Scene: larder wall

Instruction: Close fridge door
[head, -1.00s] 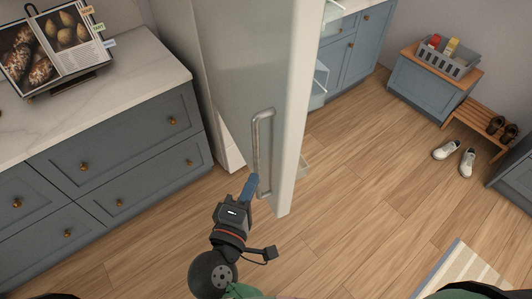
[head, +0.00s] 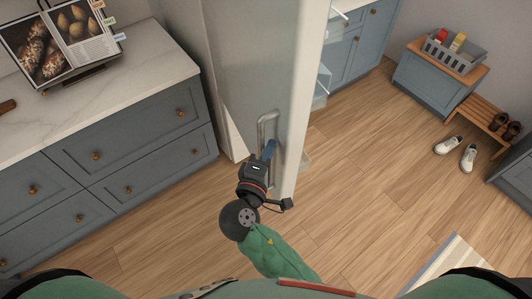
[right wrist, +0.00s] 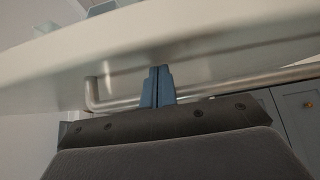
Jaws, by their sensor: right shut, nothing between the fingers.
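The fridge door (head: 255,70) stands open in the head view, its outer face to the left and its edge towards me. Its long metal handle (head: 262,125) is on the outer face; the handle also shows in the right wrist view (right wrist: 118,104). My right gripper (head: 269,149) is shut and empty, its blue fingers at the handle's lower part. In the right wrist view the shut fingertips (right wrist: 158,70) are close to the door face (right wrist: 215,50); I cannot tell whether they touch it. My left gripper is not in view.
Blue drawers with a marble counter (head: 130,85) stand to the left, carrying a cookbook (head: 75,40). At the right are a cabinet with a grey basket (head: 452,55), a wooden bench (head: 480,112) and white shoes (head: 460,150). The wooden floor (head: 370,190) between is clear.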

